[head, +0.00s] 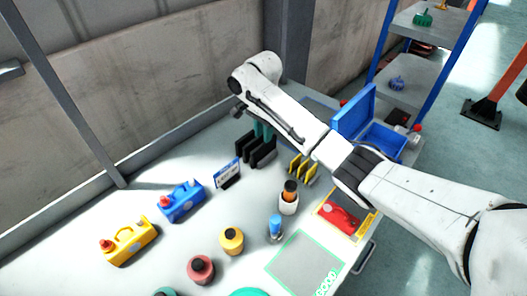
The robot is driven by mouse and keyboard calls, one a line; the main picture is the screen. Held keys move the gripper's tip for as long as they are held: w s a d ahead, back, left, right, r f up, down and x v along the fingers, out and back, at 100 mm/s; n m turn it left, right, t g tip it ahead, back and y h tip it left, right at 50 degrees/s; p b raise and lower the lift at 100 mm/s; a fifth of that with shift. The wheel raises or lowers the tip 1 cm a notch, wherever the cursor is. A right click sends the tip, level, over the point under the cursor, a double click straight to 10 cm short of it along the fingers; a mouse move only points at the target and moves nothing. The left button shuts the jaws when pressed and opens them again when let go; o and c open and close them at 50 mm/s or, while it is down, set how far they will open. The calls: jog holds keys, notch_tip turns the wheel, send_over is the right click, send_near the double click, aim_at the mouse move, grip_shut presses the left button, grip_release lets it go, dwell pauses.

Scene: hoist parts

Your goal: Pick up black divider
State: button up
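A black divider (262,155) with several upright slats stands on the white table, left of the arm's middle. Teal pieces show behind it, at its upper edge. My arm reaches in from the right and over the table. Its wrist is above and behind the divider. My gripper (239,110) points down at the arm's far end, up and to the left of the divider, and looks apart from it. The gripper is small and dark here, so its fingers cannot be made out.
A yellow divider (302,168) stands to the right and a small sign (228,173) to the left. An open blue box (382,138) is at the back right. Blue (181,201) and yellow (128,241) units and several round-topped parts occupy the front and left. A wall runs behind the table.

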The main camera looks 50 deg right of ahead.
aim_at(264, 152)
jog(key=shift+d+f, duration=0.1)
jog(key=shift+f, duration=2.2)
grip_shut()
